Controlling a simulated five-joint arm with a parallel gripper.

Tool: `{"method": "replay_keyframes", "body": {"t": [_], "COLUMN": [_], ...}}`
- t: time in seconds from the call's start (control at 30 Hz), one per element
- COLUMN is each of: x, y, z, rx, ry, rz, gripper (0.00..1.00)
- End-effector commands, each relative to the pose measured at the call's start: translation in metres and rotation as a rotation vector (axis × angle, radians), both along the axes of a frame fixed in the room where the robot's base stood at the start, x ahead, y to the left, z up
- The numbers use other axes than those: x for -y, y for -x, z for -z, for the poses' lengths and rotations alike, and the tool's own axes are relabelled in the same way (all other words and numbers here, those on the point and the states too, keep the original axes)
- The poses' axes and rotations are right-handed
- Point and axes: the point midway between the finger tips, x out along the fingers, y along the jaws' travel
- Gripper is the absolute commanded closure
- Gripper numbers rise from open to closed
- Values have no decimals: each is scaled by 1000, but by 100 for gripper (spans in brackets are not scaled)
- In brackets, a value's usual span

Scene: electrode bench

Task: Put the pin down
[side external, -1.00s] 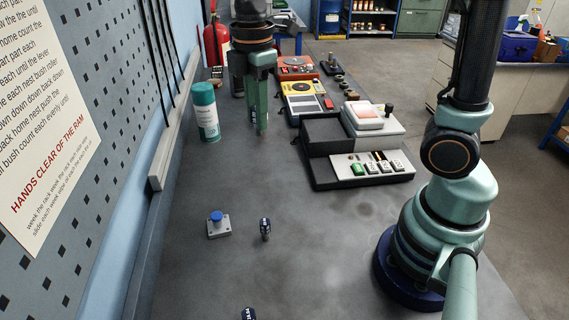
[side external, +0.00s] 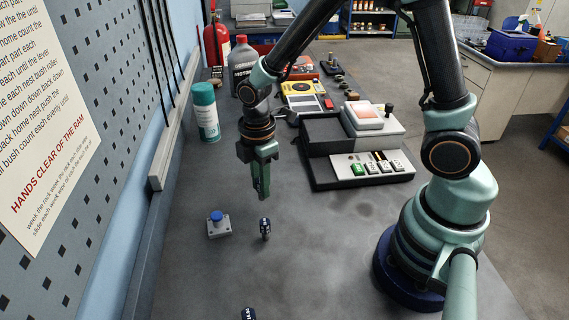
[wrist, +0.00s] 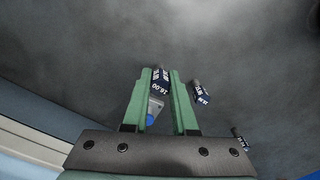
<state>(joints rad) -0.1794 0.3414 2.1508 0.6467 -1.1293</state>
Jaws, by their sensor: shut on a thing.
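My gripper (side external: 262,190) points down over the grey bench, behind the blue button block. In the wrist view my gripper (wrist: 160,85) is shut on a dark blue pin (wrist: 161,80) with white lettering, between its fingertips. In the side view the fingers hide this pin, and I cannot tell its gap to the bench. A second dark pin (side external: 265,229) stands in front of my gripper; in the wrist view this second pin (wrist: 201,93) is right of the fingers. A third pin (side external: 248,314) is at the bottom edge; it also shows in the wrist view (wrist: 238,137).
A grey block with a blue button (side external: 217,217) sits left of the second pin. A tray-and-switch unit (side external: 370,166) stands to the right. A green-capped can (side external: 206,115) and an oil bottle (side external: 241,62) stand farther back. Bare bench lies between.

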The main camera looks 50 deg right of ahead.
Motion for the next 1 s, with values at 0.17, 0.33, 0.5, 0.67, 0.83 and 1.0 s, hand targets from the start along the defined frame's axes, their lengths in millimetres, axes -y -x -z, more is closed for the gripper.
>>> {"method": "replay_keyframes", "body": {"t": [0.17, 0.33, 0.5, 0.67, 0.83, 1.0], "x": [0, 0, 0, 0, 0, 0], "y": [1, 0, 0, 0, 0, 0], "z": [24, 36, 36, 38, 39, 39], "rx": [-7, -2, 0, -1, -1, -1], "ry": [1, 0, 0, 1, 1, 1], "rz": [0, 0, 0, 0, 0, 0], "gripper": [100, 100, 100, 100, 44, 44]}}
